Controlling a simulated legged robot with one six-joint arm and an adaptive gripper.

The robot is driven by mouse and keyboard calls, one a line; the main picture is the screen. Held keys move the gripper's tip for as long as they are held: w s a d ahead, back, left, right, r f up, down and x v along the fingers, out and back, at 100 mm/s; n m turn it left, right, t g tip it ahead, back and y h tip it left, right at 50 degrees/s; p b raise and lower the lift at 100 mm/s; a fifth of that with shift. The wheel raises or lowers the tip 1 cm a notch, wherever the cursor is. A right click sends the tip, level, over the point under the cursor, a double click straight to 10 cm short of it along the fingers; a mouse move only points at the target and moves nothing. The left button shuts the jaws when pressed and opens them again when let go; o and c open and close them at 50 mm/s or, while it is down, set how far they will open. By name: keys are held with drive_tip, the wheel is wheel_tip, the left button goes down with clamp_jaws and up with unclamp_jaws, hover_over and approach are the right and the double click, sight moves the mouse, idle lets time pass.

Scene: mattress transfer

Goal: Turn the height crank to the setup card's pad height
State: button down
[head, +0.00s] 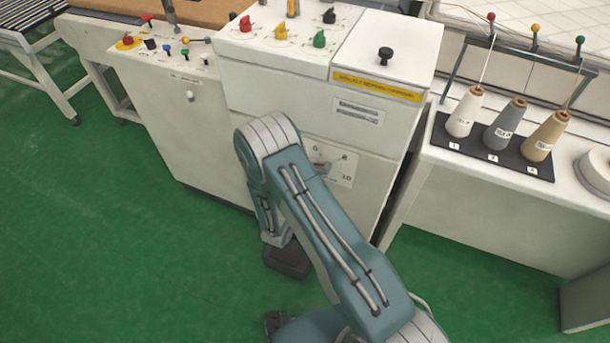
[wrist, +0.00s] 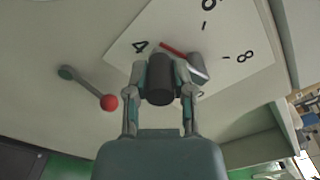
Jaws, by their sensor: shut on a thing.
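In the wrist view my gripper (wrist: 161,77) is shut on a dark cylindrical crank handle (wrist: 160,90), with one finger on each side. A grey piece (wrist: 197,67), apparently part of the crank, shows just behind it. A white dial plate (wrist: 222,25) lies behind, with the numbers 4, 6 and 8 readable. A red pointer (wrist: 172,47) points toward the 4; its other end is hidden by the crank. In the head view my arm hides the gripper and the crank handle. I cannot pick out a setup card in either view.
A lever with a red ball (wrist: 109,102) sits left of my gripper in the wrist view. In the head view the white cabinet (head: 290,90) carries several coloured knobs on top. A side table (head: 480,205) with thread cones stands at right. Green floor is clear at left.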

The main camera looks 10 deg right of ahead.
drive_tip(key=shift+f+n, duration=0.3)
drive_tip(key=shift+n, duration=0.45)
drive_tip(key=shift+f+n, duration=0.3)
drive_tip(key=shift+n, duration=0.45)
drive_tip(key=shift+f, duration=0.1)
drive_tip(key=shift+c, duration=2.4)
unclamp_jaws()
drive_tip(key=shift+s, duration=0.1)
drive_tip(key=v, duration=1.2)
drive_tip(key=shift+f, duration=0.1)
